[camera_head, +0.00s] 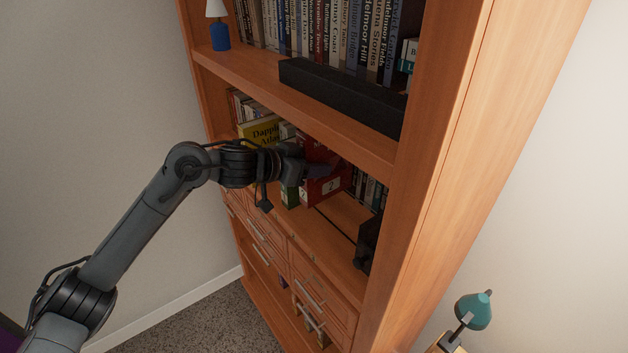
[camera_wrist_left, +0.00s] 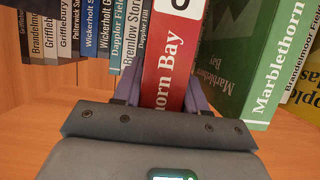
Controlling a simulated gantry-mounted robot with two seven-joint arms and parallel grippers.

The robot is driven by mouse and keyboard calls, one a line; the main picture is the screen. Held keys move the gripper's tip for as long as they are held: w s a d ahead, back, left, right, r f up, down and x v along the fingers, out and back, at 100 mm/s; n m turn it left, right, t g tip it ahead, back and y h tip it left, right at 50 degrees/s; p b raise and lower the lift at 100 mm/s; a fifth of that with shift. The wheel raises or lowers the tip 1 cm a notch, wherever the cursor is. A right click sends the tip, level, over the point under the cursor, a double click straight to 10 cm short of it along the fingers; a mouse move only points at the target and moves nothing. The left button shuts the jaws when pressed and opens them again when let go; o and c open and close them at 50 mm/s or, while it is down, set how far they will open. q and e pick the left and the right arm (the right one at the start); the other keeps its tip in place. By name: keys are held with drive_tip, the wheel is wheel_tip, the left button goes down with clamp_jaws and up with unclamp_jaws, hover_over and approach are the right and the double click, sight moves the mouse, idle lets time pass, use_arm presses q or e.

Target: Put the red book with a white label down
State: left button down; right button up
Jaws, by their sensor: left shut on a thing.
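The red book with a white label (camera_head: 329,190) is upright at the middle shelf of the bookcase; its label faces out. In the left wrist view, its red spine (camera_wrist_left: 165,75) reads "…orn Bay", with a white label at the top edge of the view. My left gripper (camera_head: 315,171) reaches in from the left and is shut on this book, with a purple finger on each side of the spine. Whether the book's bottom touches the shelf board is not clear. My right gripper is not in view.
Green books (camera_wrist_left: 270,75) stand to the right of the red book in the wrist view, and a row of books (camera_wrist_left: 90,40) stands to the left. A black long box (camera_head: 340,95) lies on the shelf above. Bare shelf board (camera_head: 340,212) shows in front. A dark object (camera_head: 367,245) stands near the right side panel.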

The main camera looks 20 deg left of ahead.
sight(314, 189)
use_arm(q)
wheel_tip(314, 189, down, 2)
drive_tip(key=shift+s+a+f, duration=0.1)
drive_tip(key=shift+s+a, duration=0.05)
drive_tip(key=shift+f, duration=0.25)
wheel_tip(314, 189, down, 3)
drive_tip(key=shift+r+p, duration=0.1)
drive_tip(key=shift+p, duration=0.6)
drive_tip(key=shift+f+p, duration=0.2)
drive_tip(key=shift+p, duration=0.15)
drive_tip(key=shift+w+f, duration=0.2)
drive_tip(key=shift+f, duration=0.05)
drive_tip(key=shift+f, duration=0.15)
drive_tip(key=c, duration=0.6)
unclamp_jaws()
drive_tip(key=shift+f, duration=0.2)
